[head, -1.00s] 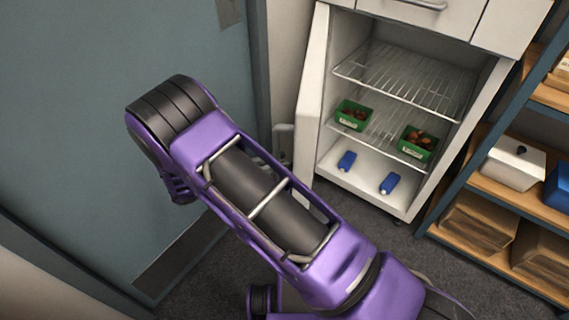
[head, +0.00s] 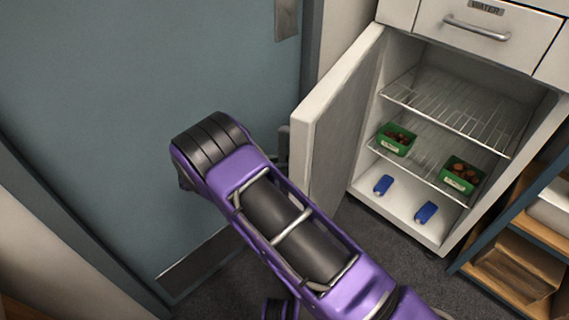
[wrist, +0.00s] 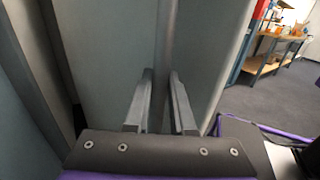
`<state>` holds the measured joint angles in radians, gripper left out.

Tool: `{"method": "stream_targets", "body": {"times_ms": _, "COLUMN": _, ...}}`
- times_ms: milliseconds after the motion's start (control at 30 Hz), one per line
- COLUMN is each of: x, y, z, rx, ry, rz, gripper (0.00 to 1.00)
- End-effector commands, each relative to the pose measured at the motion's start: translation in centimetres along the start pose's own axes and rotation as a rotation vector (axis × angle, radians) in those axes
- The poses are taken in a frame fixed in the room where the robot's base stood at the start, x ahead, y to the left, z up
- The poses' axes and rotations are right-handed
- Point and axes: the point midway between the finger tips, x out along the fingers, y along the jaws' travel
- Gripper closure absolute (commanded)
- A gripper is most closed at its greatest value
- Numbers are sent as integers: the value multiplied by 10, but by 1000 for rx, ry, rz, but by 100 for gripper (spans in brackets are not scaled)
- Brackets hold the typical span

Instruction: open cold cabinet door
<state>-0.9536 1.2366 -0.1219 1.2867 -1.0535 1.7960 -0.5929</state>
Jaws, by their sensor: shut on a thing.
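The cold cabinet door (head: 338,140) is white and stands wide open to the left of the cabinet, its inner face showing in the head view. The cabinet (head: 440,150) holds wire shelves and is open at the front. In the wrist view, my gripper (wrist: 161,78) is shut on the door handle (wrist: 168,45), a vertical grey bar in front of a pale panel. In the head view, my gripper and the handle are mostly hidden behind the door and my arm.
Two green punnets of chestnuts (head: 397,140) (head: 461,176) sit on the lower wire shelf. Two blue items (head: 383,185) (head: 426,212) lie on the cabinet floor. A teal room door (head: 130,130) stands close on the left. Wooden shelving (head: 520,265) stands at the right.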

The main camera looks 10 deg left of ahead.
Motion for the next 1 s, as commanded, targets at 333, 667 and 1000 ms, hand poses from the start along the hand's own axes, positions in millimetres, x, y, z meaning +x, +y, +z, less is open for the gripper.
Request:
{"method": "stream_targets", "body": {"times_ms": 333, "x": 4, "y": 2, "z": 2, "rx": 5, "ry": -5, "rz": 0, "gripper": 62}}
{"method": "stream_targets", "body": {"times_ms": 667, "x": 1, "y": 1, "z": 1, "rx": 1, "ry": -2, "rz": 0, "gripper": 48}}
{"method": "stream_targets", "body": {"times_ms": 1000, "x": -46, "y": 1, "z": -1, "rx": 3, "ry": -1, "rz": 3, "gripper": 48}}
